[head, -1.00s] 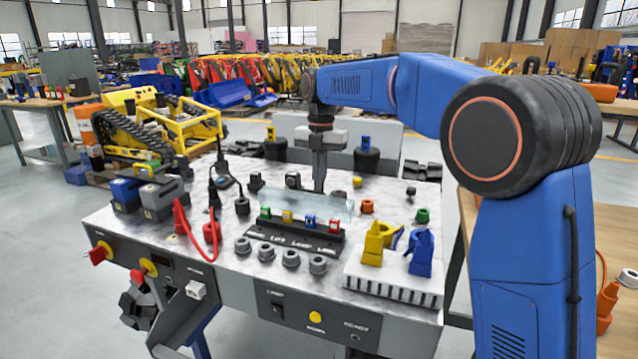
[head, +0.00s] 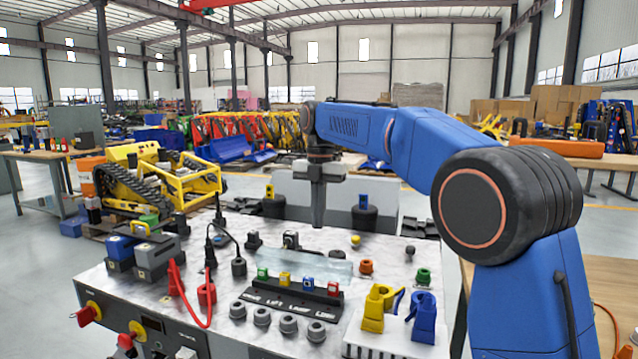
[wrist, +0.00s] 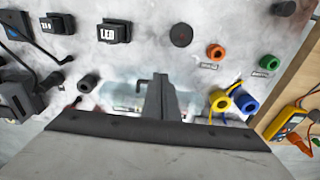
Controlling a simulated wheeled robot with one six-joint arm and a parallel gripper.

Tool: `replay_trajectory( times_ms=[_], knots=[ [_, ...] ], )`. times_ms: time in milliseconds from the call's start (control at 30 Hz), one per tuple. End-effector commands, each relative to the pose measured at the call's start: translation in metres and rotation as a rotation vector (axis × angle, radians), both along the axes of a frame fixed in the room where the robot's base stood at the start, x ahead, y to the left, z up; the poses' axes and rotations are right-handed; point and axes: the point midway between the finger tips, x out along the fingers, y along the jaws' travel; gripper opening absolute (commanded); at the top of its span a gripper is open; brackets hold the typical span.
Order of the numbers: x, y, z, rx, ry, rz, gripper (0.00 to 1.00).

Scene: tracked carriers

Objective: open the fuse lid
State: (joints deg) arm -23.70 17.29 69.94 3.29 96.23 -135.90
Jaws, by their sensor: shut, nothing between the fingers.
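The fuse lid (head: 305,268) is a clear, pale panel on the bench panel's top. It shows behind a row of coloured fuses (head: 308,284) on a black fuse block (head: 292,304); its exact tilt is hard to tell. The fuses look uncovered from the front. My gripper (head: 318,222) points down above and behind the lid, its fingers closed together and empty, with a small gap between fingertips and lid in the picture. In the wrist view my closed fingers (wrist: 160,97) hide part of the lid (wrist: 122,99), and the fuse block is hidden.
Yellow (head: 376,308) and blue (head: 423,318) clamp-like parts stand on a white rack to the right. Red plugs and a cable (head: 206,294) are at the left. Grey knobs (head: 262,316) line the front. Black posts (head: 364,219) stand behind the panel.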

Motion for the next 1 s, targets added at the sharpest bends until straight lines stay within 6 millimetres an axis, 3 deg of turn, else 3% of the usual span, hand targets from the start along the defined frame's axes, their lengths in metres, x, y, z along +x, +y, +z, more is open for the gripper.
replay_trajectory(
  times_ms=[300,500,767,1000],
  knots=[
    [0.006,-0.001,0.062,0.001,-0.003,0.000,0.00],
    [0.008,-0.002,0.088,0.001,-0.001,0.000,0.00],
    [0.007,-0.003,0.101,0.000,-0.001,-0.018,0.00],
    [-0.005,-0.002,0.103,0.017,-0.031,-0.228,0.00]
  ],
)
